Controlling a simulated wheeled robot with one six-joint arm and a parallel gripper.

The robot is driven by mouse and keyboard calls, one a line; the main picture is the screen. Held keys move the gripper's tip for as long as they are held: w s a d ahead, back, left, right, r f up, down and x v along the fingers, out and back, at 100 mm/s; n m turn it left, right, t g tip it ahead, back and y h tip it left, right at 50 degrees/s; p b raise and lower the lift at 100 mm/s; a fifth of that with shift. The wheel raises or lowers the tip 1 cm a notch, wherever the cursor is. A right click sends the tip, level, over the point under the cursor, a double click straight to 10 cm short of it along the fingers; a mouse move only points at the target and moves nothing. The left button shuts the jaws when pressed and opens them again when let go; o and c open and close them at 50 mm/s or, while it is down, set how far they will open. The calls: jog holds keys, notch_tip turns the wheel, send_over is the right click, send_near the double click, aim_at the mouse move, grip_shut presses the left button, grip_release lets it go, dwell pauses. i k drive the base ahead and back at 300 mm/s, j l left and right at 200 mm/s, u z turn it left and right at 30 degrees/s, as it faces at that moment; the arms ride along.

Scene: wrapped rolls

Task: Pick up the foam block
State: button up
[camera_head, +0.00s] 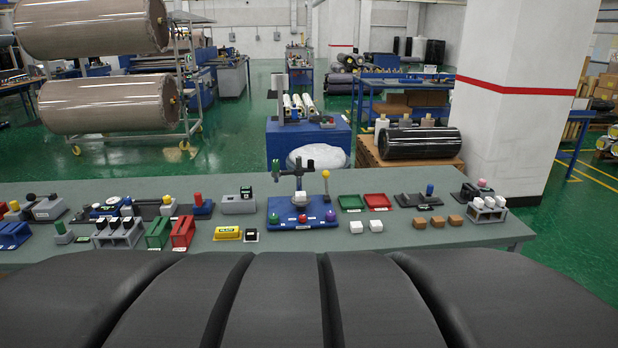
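No thing is clearly marked as the foam block. Two small white blocks (366,227) sit side by side near the front edge of the grey-green table (330,245), right of centre. Three small brown blocks (438,222) lie in a row to their right. Either kind could be foam; I cannot tell which. All of these blocks rest apart from any gripper. My gripper is not in view.
A blue stand (302,212) with coloured knobs is left of the white blocks. Green (352,203) and red (377,202) trays lie behind them. A white-topped rack (487,208) stands right of the brown blocks. Large dark rounded shapes fill the foreground.

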aim_at(300, 196)
jog(key=i+l+u, duration=0.45)
jog(key=i+l, duration=0.15)
jog(key=i, duration=0.3)
jog(key=i+l+u, duration=0.45)
jog(key=i+l, duration=0.35)
